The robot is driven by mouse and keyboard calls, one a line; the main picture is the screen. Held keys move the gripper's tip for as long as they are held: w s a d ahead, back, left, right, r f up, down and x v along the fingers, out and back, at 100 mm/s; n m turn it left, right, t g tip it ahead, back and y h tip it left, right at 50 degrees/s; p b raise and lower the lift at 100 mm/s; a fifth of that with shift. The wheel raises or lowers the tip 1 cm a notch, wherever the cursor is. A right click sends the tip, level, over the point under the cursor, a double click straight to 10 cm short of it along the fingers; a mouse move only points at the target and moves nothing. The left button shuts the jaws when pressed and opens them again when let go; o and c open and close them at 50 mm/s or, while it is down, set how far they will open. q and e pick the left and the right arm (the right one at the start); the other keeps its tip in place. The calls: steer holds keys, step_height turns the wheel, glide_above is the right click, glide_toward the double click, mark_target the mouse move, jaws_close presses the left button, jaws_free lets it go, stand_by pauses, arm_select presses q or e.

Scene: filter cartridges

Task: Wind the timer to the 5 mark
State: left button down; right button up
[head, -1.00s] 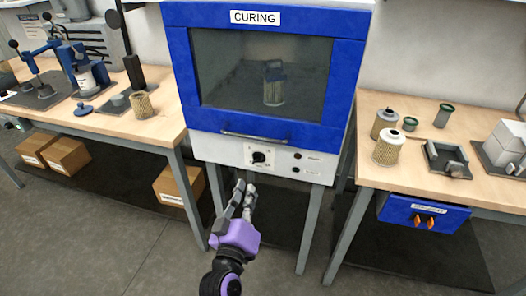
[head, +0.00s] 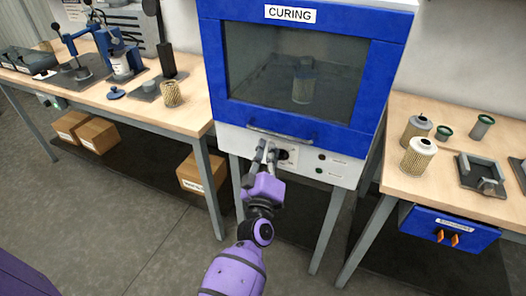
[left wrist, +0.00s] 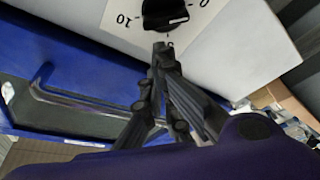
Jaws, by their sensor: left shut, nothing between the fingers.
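The timer is a black knob (head: 285,155) on a white dial plate on the front panel of the curing oven (head: 352,170). In the left wrist view the knob (left wrist: 165,13) shows at the top edge, cut off by the frame, with printed "10" and "0" visible on its plate (left wrist: 122,22). I cannot read its setting. My left gripper (head: 267,147) is shut and empty at the dial, covering part of the plate in the head view. In the left wrist view its fingertips (left wrist: 163,48) lie just below the knob; I cannot tell whether they touch it. My right gripper is not in view.
The oven's door handle (head: 280,134) runs just above the dial. Two small dark round parts (head: 320,164) sit right of it on the panel. A workbench (head: 130,107) stands left, another (head: 398,183) right, with filter cartridges (head: 418,157). A filter shows behind the oven window.

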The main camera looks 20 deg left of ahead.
arm_select(q)
steer(key=shift+d+f, duration=0.4)
steer(key=shift+d, duration=0.15)
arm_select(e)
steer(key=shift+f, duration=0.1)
arm_select(q)
steer(key=shift+d+m, duration=0.15)
steer(key=shift+m, duration=0.35)
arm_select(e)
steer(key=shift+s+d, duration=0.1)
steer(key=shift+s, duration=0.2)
arm_select(q)
steer(key=shift+d+m+t+h, duration=0.2)
steer(key=shift+m+t+h, duration=0.2)
steer(key=shift+m, duration=0.5)
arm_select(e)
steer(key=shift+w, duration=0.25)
